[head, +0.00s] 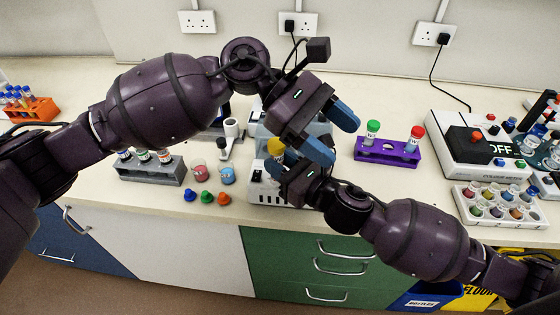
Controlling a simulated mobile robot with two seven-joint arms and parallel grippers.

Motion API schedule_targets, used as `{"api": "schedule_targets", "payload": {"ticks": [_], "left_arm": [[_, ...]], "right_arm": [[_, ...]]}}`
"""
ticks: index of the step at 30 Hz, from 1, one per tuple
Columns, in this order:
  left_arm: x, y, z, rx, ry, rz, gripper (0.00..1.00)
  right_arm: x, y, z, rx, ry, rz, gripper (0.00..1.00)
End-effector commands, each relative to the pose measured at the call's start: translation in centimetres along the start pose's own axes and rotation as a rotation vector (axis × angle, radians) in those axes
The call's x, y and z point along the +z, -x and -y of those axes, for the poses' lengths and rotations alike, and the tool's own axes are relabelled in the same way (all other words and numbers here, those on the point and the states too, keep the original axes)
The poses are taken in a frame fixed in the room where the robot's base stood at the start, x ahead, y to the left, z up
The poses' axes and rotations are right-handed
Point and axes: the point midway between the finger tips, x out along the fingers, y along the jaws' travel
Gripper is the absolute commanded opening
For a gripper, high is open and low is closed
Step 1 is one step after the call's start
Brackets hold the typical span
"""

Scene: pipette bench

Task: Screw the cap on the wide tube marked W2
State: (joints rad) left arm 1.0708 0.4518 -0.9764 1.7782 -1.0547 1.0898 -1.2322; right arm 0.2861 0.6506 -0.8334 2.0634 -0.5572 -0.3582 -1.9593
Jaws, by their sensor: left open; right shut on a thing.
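A tube with a yellow cap (276,147) is in my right gripper (283,160), which is shut on it above the bench. The cap sits at the top; most of the tube is hidden by the fingers, and I cannot read its mark. My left gripper (335,137) is open and empty, up and to the right of the yellow cap, its blue fingers apart. A purple rack (372,154) stands to the right with a green-capped tube (372,132), a red-capped tube (414,138) and an empty hole between them.
Loose green (206,197), blue (190,194) and orange (223,198) caps lie near the front edge. Two beakers (228,175) and a grey tube rack (160,173) stand left. A white device (285,191) is behind my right gripper. A vial tray (470,212) sits right.

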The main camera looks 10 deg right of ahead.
Motion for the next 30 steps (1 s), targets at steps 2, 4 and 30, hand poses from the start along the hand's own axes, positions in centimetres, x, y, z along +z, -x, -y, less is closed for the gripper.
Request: {"api": "schedule_targets", "payload": {"ticks": [2, 4, 30], "left_arm": [[0.3, -0.1, 0.0, 0.056, 0.096, 0.114, 0.64], [0.6, 0.0, -0.2, 0.105, 0.184, 0.212, 0.64], [-9.3, 11.7, 1.8, 0.482, 1.324, 1.532, 0.64]], "right_arm": [[0.0, 0.0, 0.0, 0.0, 0.0, 0.0, 0.0], [0.0, 0.0, 0.0, 0.0, 0.0, 0.0, 0.0], [0.0, 0.0, 0.0, 0.0, 0.0, 0.0, 0.0]]}}
